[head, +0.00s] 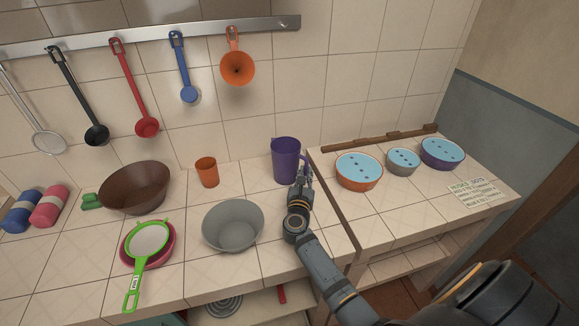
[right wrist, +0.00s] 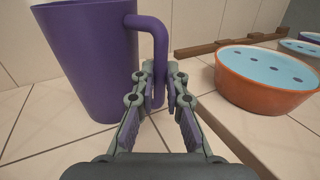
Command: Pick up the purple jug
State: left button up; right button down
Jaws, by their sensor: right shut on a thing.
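The purple jug (head: 285,160) stands upright at the back of the tiled counter, near the wall. In the right wrist view the jug (right wrist: 90,58) fills the upper left, with its handle (right wrist: 158,48) on the right side. My right gripper (head: 302,172) is at the jug's handle side. In the right wrist view the gripper (right wrist: 159,88) has its fingers closed on the lower part of the handle. The jug's base appears to rest on the tiles. My left gripper is not in view.
An orange cup (head: 207,172), a grey bowl (head: 233,226) and a brown bowl (head: 136,188) stand left of the jug. An orange bowl with a blue top (head: 358,171) stands to the right, past the counter seam. Utensils hang from a wall rail (head: 200,29).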

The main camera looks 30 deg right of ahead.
jog(key=shift+s+f, duration=0.1)
jog(key=shift+f, duration=0.15)
